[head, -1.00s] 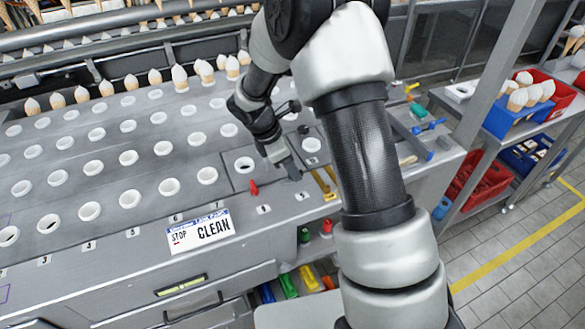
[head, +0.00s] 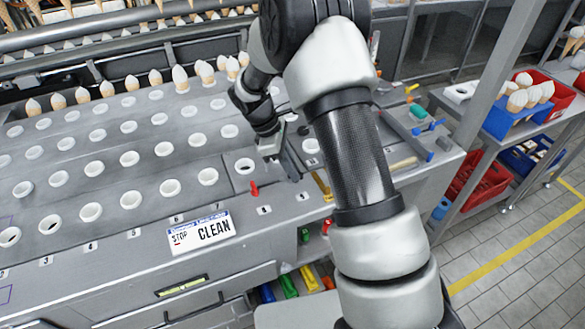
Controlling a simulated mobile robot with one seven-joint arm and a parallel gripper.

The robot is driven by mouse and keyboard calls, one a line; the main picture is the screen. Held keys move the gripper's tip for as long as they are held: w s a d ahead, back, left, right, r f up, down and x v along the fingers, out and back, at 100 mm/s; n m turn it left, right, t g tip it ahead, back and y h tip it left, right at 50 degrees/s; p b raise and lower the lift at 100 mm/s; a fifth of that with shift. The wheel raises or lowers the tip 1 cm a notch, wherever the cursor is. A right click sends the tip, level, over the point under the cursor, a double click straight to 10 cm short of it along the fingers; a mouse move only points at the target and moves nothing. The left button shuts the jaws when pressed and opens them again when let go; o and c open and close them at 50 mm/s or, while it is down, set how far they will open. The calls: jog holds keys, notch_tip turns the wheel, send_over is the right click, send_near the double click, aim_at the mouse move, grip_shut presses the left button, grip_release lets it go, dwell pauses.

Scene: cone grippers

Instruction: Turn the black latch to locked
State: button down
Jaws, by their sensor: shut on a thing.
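My forearm crosses the right half of the view and covers the deck to the right of the gripper.
White-rimmed holes (head: 245,165) fill the deck. A CLEAN sign (head: 201,232) is at the front edge. Tools (head: 420,125) lie at the right.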

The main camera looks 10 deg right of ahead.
jog(key=m+g, duration=0.1)
jog(key=m, duration=0.1)
jog(key=m+g+y, duration=0.1)
jog(key=m, duration=0.2)
jog(key=shift+w+d+m, duration=0.15)
jog(key=shift+w+m, duration=0.05)
jog(key=shift+m, duration=0.1)
jog(key=m+y, duration=0.1)
jog(key=m, duration=0.2)
jog(key=m+g+y, duration=0.1)
jog(key=m, duration=0.1)
jog(key=shift+d+m, duration=0.2)
jog(key=shift+m, duration=0.2)
jog(key=c, duration=1.9)
grip_release()
jog(key=shift+o, duration=0.2)
jog(key=v, duration=1.7)
jog(key=shift+d+r+p, duration=0.25)
jog(key=shift+p, duration=0.15)
jog(key=shift+w, duration=0.1)
